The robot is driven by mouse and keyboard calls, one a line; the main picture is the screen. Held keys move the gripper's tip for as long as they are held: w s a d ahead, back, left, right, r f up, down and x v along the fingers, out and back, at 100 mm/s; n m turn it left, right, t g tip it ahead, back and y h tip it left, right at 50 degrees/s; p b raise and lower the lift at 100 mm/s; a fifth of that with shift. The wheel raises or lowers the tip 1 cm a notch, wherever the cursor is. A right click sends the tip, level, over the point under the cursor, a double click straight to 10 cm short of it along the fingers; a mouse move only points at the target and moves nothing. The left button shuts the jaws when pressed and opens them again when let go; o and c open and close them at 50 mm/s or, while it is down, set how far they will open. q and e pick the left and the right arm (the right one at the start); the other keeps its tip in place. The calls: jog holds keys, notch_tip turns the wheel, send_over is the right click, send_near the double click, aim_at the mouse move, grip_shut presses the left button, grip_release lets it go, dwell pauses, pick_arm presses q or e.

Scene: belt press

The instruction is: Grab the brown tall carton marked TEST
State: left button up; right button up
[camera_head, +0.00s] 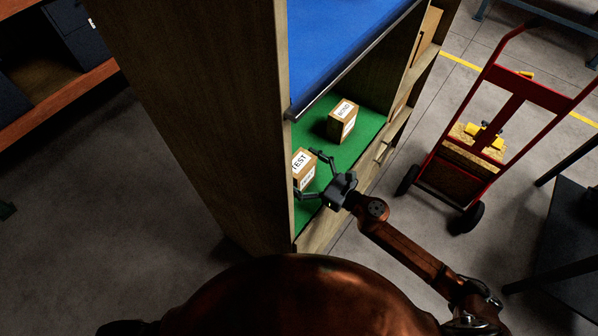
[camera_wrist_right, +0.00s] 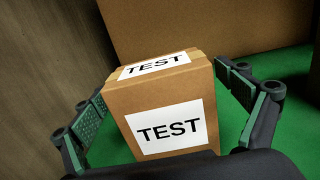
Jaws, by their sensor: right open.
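The brown carton marked TEST (camera_head: 303,165) stands on the green shelf surface at the near left end of the shelf. In the right wrist view the carton (camera_wrist_right: 163,110) sits between the two fingers, with white TEST labels on its top and front faces. My right gripper (camera_head: 311,175) is open, with one finger on each side of the carton. In the right wrist view a gap shows between the right finger (camera_wrist_right: 240,88) and the carton; the left finger (camera_wrist_right: 88,125) is also apart from it. My left gripper is not in view.
A second brown carton with white labels (camera_head: 342,120) stands farther back on the green shelf (camera_head: 371,118). A wooden side panel (camera_head: 262,150) rises close to the left of the TEST carton. A blue upper shelf (camera_head: 335,45) lies above. A red hand truck (camera_head: 515,95) stands at right.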

jog(key=c, duration=1.6)
